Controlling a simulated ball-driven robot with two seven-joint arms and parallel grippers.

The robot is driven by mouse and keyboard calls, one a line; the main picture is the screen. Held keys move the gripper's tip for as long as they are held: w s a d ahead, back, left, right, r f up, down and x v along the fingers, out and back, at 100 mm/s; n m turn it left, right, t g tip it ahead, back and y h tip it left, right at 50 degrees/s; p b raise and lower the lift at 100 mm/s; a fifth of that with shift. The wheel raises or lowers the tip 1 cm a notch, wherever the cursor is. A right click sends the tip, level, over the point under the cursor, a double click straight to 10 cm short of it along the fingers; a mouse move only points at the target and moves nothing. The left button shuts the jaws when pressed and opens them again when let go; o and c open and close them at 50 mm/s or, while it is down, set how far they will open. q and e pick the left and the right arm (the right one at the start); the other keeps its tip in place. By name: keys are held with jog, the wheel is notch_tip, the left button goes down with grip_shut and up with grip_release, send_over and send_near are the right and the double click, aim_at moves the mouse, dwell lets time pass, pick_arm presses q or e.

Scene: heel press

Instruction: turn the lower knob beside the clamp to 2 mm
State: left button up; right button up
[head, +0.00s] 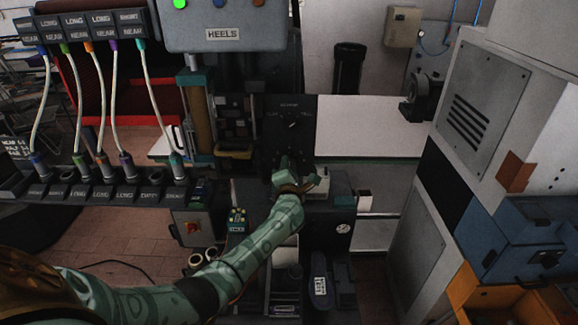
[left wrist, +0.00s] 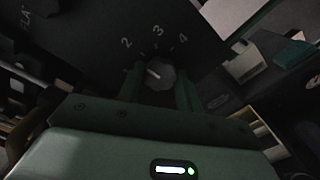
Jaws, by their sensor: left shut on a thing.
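The lower knob (left wrist: 160,76) is a small grey knob on a dark panel in the left wrist view. The numbers 2, 3 and 4 are printed in an arc above it. A pale mark on the knob lies on its left side; I cannot tell exactly which number it points at. My left gripper (left wrist: 158,86) is shut on the lower knob, one finger on each side. In the head view my left gripper (head: 284,168) reaches the lower part of the black panel (head: 303,108) and hides the lower knob. The upper knob (head: 291,125) shows above it. My right gripper is not in view.
The press with the HEELS sign (head: 224,34) stands behind, left of the panel. Cables hang over a row of labelled sockets (head: 110,193) at the left. A grey cabinet (head: 485,105) and blue box (head: 520,235) stand at the right. A control box (head: 192,226) stands left of my forearm.

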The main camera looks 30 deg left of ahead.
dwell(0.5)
pick_arm(q)
jog(key=o, duration=1)
jog(key=v, duration=1.6)
jog(key=shift+d, duration=0.2)
jog(key=shift+f, duration=0.1)
